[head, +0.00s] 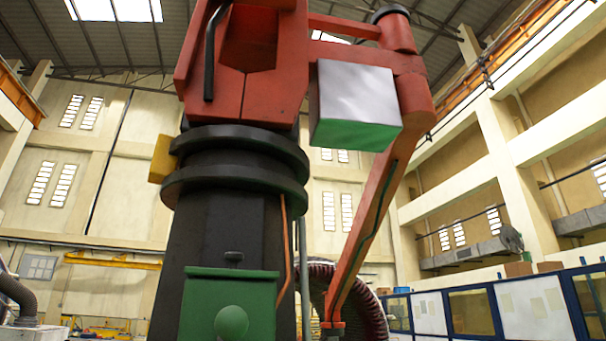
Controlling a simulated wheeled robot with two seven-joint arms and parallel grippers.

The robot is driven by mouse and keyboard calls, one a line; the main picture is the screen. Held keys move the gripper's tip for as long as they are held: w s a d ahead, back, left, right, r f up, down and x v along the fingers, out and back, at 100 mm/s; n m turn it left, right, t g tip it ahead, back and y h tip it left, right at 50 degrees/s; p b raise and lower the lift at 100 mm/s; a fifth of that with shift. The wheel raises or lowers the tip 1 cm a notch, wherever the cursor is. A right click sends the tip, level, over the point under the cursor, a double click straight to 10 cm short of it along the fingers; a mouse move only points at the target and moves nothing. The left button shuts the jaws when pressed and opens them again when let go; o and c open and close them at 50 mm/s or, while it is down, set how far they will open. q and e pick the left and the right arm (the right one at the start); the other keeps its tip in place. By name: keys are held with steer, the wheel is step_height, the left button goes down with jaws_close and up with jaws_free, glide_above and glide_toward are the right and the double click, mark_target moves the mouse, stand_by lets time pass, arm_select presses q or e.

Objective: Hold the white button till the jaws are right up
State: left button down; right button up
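No white button shows in the head view, and no jaws can be made out clearly. A large orange-red machine (245,90) stands on a black pedestal (225,230) in the middle. Its slanting orange arm (372,225) runs down to a small orange end piece (332,329) at the bottom edge. Neither of my grippers is in view.
A ring-shaped stator with reddish-brown ribs (372,312) stands behind the arm, partly hidden. A grey-and-green block (355,95) hangs on the machine. Blue-framed panels (530,308) line the right. A grey hose (16,297) is at the far left. The floor is barely visible.

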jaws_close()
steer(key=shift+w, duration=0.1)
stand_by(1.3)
